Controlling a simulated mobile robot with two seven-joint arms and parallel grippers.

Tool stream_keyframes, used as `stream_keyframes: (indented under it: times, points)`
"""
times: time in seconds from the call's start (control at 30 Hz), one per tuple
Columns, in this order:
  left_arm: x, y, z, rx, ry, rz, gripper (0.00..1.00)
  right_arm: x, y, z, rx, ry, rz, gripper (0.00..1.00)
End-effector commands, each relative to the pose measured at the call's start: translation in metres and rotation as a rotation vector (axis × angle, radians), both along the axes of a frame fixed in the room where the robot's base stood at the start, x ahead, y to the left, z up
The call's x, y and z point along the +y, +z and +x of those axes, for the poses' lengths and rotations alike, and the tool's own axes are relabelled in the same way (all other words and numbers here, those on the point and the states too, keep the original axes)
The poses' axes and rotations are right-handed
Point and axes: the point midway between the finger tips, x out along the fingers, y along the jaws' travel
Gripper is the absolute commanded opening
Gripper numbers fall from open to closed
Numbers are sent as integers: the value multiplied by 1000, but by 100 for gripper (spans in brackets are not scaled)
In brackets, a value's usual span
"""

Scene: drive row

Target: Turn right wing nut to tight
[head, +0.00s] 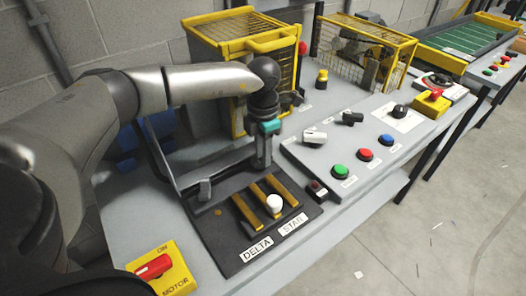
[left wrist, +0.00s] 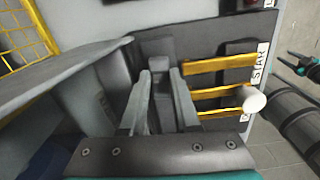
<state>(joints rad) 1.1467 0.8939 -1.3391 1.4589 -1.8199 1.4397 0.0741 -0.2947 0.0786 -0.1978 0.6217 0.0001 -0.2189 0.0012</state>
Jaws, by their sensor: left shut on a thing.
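A dark switch panel (head: 222,236) lies on the grey bench, with DELTA and STAR labels on its front edge. It carries yellow bars and a white knob (head: 274,203). A small grey upright piece (head: 204,190), perhaps one wing nut, stands at its left. My left gripper (head: 262,162) points down at the panel's far right part. In the left wrist view my left gripper (left wrist: 162,78) is shut on a grey piece between its fingers, apparently the right wing nut, mostly hidden. Its turn angle is unclear. My right gripper cannot be made out surely.
A sloped console (head: 325,160) with green, red and blue buttons stands right of the panel. A yellow cage (head: 235,40) stands behind. A red motor switch on a yellow box (head: 165,270) is at front left.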

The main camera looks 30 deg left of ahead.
Motion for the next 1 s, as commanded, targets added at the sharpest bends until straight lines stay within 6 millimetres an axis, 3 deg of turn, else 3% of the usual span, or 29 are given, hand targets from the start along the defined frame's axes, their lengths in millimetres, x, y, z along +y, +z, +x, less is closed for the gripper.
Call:
stream_keyframes:
  times: [1.0]
  points:
    - [-2, 1, -2, -3, -917, 0, 0, -5, -2, -3, 4, 4, -7, 50]
